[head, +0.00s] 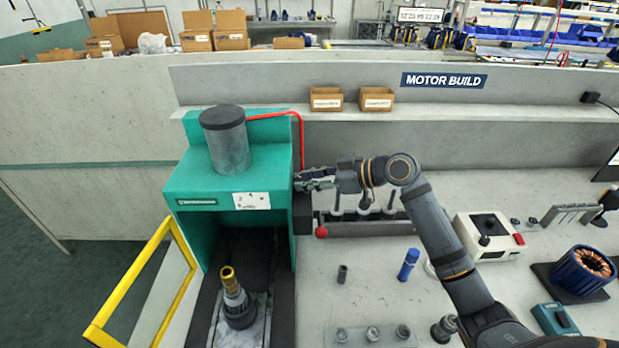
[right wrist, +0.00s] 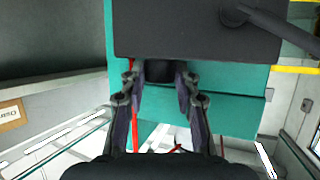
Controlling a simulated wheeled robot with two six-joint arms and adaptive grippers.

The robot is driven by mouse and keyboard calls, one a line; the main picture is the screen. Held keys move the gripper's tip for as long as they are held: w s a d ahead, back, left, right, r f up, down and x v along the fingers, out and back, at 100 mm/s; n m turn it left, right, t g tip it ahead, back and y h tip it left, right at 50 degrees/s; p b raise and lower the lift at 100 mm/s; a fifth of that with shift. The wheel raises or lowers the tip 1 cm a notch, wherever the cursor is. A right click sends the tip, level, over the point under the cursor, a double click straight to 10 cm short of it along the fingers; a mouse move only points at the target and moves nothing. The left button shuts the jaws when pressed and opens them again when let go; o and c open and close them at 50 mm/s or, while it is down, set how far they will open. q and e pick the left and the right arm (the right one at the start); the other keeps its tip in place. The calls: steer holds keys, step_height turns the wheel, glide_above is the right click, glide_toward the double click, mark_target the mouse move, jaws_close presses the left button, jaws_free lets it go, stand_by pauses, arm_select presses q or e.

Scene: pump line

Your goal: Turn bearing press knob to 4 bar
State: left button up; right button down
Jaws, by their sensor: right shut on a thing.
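The bearing press (head: 190,190) is a teal frame with a grey cylinder (head: 228,145) on top. My right gripper (head: 302,181) is at the press's right side, its fingers pointing left at the upper side wall. In the right wrist view, its fingertips (right wrist: 160,75) are shut on a small dark knob (right wrist: 160,70) beside a dark box on the teal press. In the head view, the knob is hidden by the fingers. I cannot read its setting. My left gripper is not in view.
A dark box (head: 302,215) and a red ball (head: 321,232) are on the press's right side, below my gripper. A red hose (head: 280,117) runs from the cylinder. A yellow-framed guard (head: 125,285) stands open at the left. A shaft part (head: 235,295) stands in the press.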

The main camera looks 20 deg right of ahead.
stand_by(0.3)
steer(key=c, duration=1)
jaws_free()
steer(key=shift+t, duration=0.3)
